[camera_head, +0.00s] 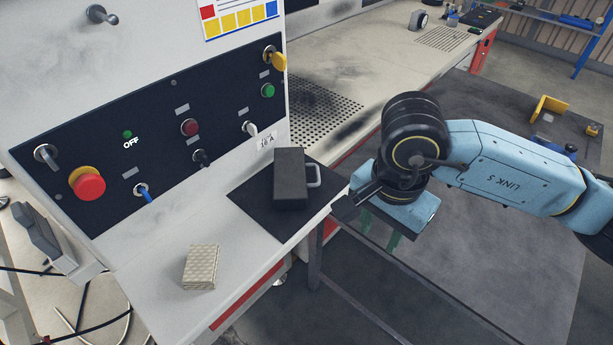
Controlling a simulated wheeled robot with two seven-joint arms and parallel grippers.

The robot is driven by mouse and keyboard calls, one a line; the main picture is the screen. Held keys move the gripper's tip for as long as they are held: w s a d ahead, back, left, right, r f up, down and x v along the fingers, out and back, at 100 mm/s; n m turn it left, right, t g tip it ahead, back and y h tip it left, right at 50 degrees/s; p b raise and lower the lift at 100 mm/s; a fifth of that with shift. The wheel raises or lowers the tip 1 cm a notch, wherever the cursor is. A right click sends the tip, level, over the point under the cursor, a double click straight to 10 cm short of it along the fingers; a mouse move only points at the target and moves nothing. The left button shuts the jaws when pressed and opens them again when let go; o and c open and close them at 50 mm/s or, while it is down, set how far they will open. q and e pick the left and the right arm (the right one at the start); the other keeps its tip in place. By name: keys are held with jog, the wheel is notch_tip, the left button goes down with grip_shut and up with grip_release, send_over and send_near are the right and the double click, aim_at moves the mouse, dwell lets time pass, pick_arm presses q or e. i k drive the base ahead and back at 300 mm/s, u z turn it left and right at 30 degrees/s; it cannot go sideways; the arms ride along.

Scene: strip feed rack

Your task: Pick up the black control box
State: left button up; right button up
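The black control box (290,185) stands on a dark square mat (254,212) on the pale ledge of the panel cabinet. A light grey handle (318,176) sticks out from its right side. My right gripper (352,190) is just right of the box, at the ledge's right edge. Its dark fingers point left toward the handle and look spread apart, with nothing between them. There is a small gap between the fingers and the handle. My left gripper is not in view.
A small beige patterned block (201,267) lies on the ledge at the front left. The control panel (150,150) with knobs, switches and a red button (88,184) rises behind. A workbench with a perforated plate (318,108) extends behind the box.

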aim_at(290, 192)
jog(key=z, duration=1.5)
jog(key=i, duration=0.7)
jog(key=u, duration=1.7)
jog(key=i, duration=0.45)
jog(key=u, duration=1.4)
